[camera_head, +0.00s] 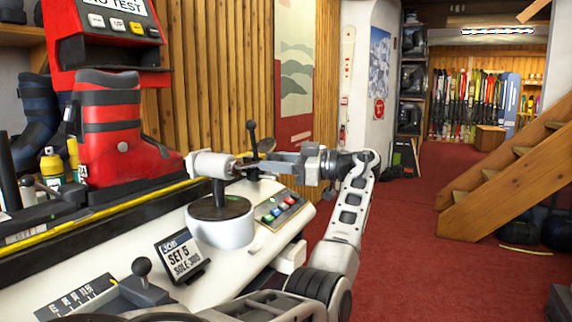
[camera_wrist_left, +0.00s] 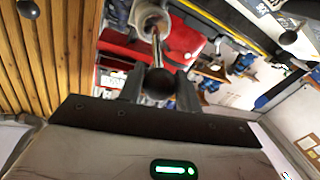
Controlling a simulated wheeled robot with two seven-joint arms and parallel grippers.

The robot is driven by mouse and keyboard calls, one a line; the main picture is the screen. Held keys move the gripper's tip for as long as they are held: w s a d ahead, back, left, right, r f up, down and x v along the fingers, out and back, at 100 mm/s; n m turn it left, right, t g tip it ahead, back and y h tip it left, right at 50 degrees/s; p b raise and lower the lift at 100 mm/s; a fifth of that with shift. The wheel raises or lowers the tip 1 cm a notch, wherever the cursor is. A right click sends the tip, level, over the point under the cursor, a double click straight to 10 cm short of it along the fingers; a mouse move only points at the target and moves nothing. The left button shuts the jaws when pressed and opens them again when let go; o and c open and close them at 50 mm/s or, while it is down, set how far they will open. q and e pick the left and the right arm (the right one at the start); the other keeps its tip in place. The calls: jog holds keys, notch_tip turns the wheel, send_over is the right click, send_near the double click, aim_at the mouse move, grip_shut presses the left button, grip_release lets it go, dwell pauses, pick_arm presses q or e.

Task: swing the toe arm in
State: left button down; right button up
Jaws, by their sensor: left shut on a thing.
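The toe arm (camera_head: 212,164) is a light grey cylinder on a dark post, over a white round pedestal (camera_head: 222,228) with a black top. In the left wrist view the toe arm (camera_wrist_left: 152,18) shows as a pale cylinder with a thin metal rod that ends in a dark ball knob (camera_wrist_left: 158,87). My left gripper (camera_head: 262,163) reaches in from the right, level with the toe arm. In the left wrist view my left gripper (camera_wrist_left: 158,80) has its fingers on both sides of the knob, shut on it. The knob is hidden in the head view. My right gripper is not in view.
A red ski boot (camera_head: 108,135) stands on the bench left of the toe arm, below a red test machine (camera_head: 105,50). A button panel (camera_head: 275,208), a "SET 5 SOLE" sign (camera_head: 182,257) and a black lever (camera_head: 142,268) are close by. Red floor lies open at right.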

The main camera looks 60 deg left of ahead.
pick_arm(q)
jog(key=shift+a+r, duration=0.2)
jog(key=c, duration=1.3)
grip_release()
jog(key=shift+o, duration=1.4)
jog(key=shift+a+f, duration=0.1)
